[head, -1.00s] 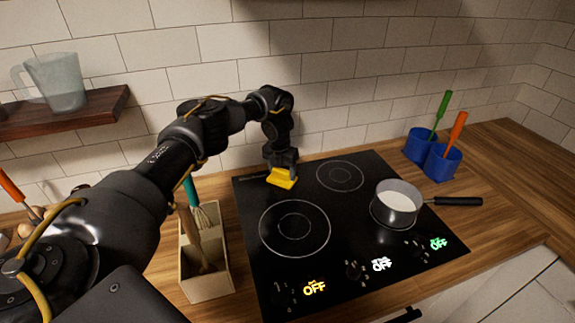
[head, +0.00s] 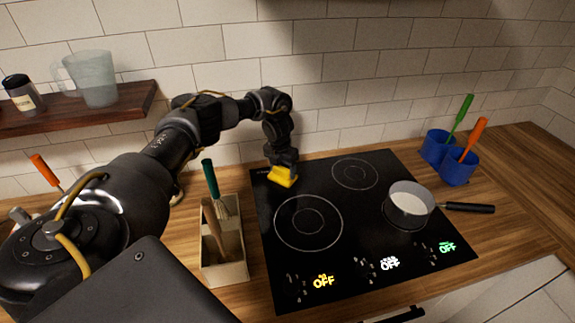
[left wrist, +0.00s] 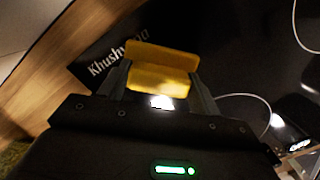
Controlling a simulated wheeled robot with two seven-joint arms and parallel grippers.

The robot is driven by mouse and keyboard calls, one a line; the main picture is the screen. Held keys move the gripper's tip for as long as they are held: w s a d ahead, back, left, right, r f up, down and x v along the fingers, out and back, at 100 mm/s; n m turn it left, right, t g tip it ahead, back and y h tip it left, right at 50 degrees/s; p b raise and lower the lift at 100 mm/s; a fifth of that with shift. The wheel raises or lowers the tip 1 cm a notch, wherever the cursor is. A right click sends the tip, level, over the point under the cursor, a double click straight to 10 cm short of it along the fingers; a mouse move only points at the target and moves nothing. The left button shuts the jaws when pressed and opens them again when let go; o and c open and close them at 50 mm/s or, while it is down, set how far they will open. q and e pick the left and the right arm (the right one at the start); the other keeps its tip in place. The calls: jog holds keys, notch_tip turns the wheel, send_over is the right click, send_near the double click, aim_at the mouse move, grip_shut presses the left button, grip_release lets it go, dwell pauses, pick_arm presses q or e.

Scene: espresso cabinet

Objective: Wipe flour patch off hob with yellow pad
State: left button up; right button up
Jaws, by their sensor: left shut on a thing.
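My left gripper (head: 281,168) is shut on the yellow pad (head: 282,178) and points down at the back left corner of the black hob (head: 330,260). In the left wrist view the yellow pad (left wrist: 160,65) sits between the two fingers. I cannot tell whether it touches the glass. No flour patch shows clearly on the hob; a small white spot (left wrist: 161,102) shows just below the pad in the left wrist view, and I cannot tell whether it is flour or a glare. My right gripper is not in view.
A saucepan with white contents (head: 409,205) stands on the right of the hob. A utensil box (head: 224,272) stands left of the hob. Blue holders (head: 457,167) with green and orange handles stand at the right. A shelf (head: 70,114) bears a jug. The tiled wall is close behind.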

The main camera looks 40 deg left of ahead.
aim_at(273, 176)
pick_arm(q)
jog(key=shift+s, duration=0.1)
jog(key=shift+s+a+r+p, duration=0.1)
jog(key=shift+s+a+p, duration=0.3)
jog(key=shift+p, duration=0.15)
jog(key=shift+s+a+p, duration=0.6)
jog(key=shift+s+a, duration=0.25)
jog(key=shift+s, duration=0.2)
jog(key=shift+r, duration=0.1)
jog(key=shift+r+p, duration=2.3)
jog(key=shift+r, duration=0.6)
